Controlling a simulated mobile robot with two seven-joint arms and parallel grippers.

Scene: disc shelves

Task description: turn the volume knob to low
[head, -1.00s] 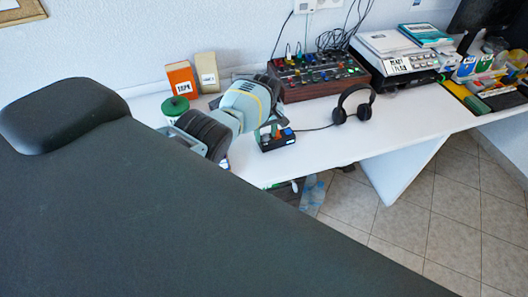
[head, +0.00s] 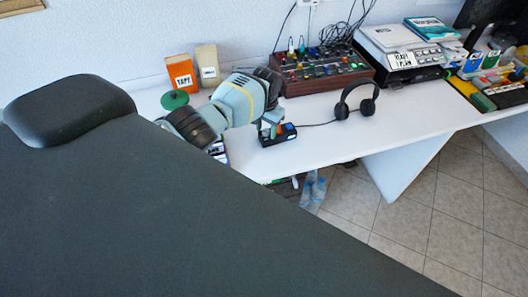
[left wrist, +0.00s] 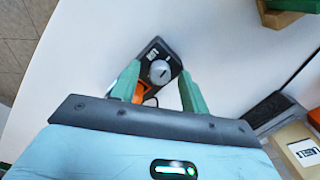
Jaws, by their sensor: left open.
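The volume knob (left wrist: 159,72) is a round pale grey knob with a dark pointer mark, on a small black box (left wrist: 153,50) with a white label too small to read surely. The box also shows on the white desk in the head view (head: 284,139); the knob is hidden there. My left gripper (head: 272,124) is over the box, fingers pointing down. In the left wrist view its green fingers (left wrist: 160,80) are open, one on each side of the knob, with visible gaps. I cannot tell their height over it. My right gripper is not in view.
Black headphones (head: 356,100) lie right of the box, with a cable running towards it. A wood-sided mixer (head: 325,75) stands behind. An orange box (head: 182,74), a cream box (head: 207,66) and a green round thing (head: 174,100) are at the left.

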